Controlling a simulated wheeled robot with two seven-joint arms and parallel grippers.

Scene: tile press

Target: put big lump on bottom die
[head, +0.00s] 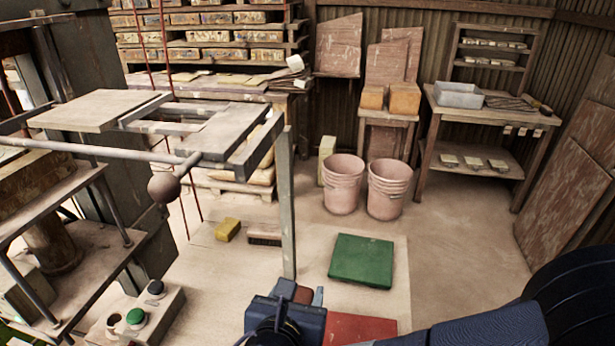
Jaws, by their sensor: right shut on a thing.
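My right gripper (288,318) is at the bottom middle, with its dark blue arm coming in from the lower right. It is shut on a reddish-brown lump (303,294), of which only a small part shows past the gripper. The lump is too hidden to tell its full size. The press (52,240) stands at the left edge, apart from the gripper. A brown block-like part (35,185) sits on its upper level; I cannot tell whether it is the bottom die. My left gripper is not in view.
A grey frame with a post (285,205) and a lever ball (164,187) stands between gripper and press. A button box (145,318) is at lower left. A green slab (362,260) and a red slab (358,329) lie low. Two pink buckets (343,185) stand behind.

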